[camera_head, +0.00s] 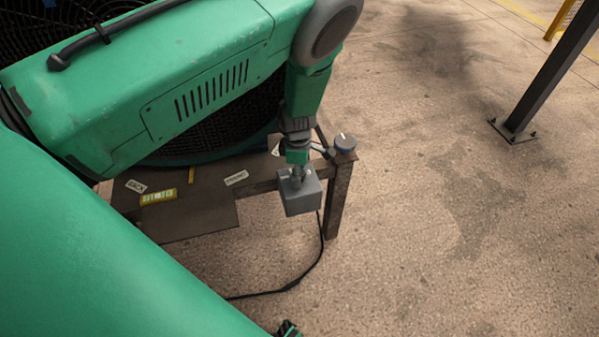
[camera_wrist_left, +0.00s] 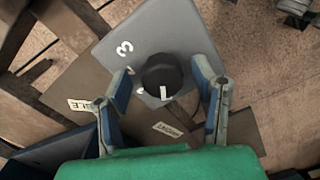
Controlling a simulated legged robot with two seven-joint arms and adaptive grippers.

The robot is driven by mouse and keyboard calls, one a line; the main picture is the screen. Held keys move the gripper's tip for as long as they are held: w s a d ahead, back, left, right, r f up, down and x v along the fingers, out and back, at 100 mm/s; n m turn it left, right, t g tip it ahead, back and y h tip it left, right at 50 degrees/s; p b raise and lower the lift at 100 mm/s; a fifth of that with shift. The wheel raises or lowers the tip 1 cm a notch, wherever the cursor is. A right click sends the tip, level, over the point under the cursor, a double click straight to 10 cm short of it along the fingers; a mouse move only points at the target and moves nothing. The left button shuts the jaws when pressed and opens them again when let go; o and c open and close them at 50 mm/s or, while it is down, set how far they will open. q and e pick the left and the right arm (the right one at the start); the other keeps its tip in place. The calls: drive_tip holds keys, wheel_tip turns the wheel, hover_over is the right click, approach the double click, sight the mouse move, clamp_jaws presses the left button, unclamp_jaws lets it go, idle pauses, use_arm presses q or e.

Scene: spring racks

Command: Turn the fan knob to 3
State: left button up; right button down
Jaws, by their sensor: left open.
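The fan knob (camera_wrist_left: 163,72) is round and black with a white mark, which points toward the bottom of the left wrist view. It sits on a grey control box (camera_wrist_left: 128,28) with a white "3" (camera_wrist_left: 124,48) up and left of the knob. Another marking beside the knob is partly hidden. In the head view the grey box (camera_head: 302,202) is at the table's edge, and my left gripper (camera_head: 297,176) is right over it, hiding the knob. In the wrist view my left gripper (camera_wrist_left: 164,88) is open, one finger on each side of the knob, with gaps visible.
A brown table (camera_head: 190,220) carries several paper labels (camera_head: 236,178) and a yellow-green level-like piece (camera_head: 158,197). A black cable (camera_head: 300,280) runs across the floor. A dark post (camera_head: 550,75) stands at right; the floor between is clear.

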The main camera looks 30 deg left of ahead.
use_arm(q)
drive_tip(key=shift+a, duration=0.15)
drive_tip(key=c, duration=1.1)
drive_tip(key=shift+w+d+r, duration=0.1)
drive_tip(key=shift+w+d, duration=0.05)
drive_tip(key=shift+d, duration=0.3)
drive_tip(key=shift+c, duration=0.3)
drive_tip(key=shift+o, duration=0.2)
drive_tip(key=m, duration=0.4)
drive_tip(key=shift+w+a+r, duration=0.1)
drive_tip(key=shift+w, duration=0.05)
drive_tip(key=m, duration=0.5)
drive_tip(key=shift+m, duration=0.3)
drive_tip(key=m, duration=1)
drive_tip(key=shift+m, duration=0.3)
drive_tip(key=shift+m+b, duration=0.3)
drive_tip(key=shift+m, duration=1.4)
drive_tip(key=shift+a, duration=0.1)
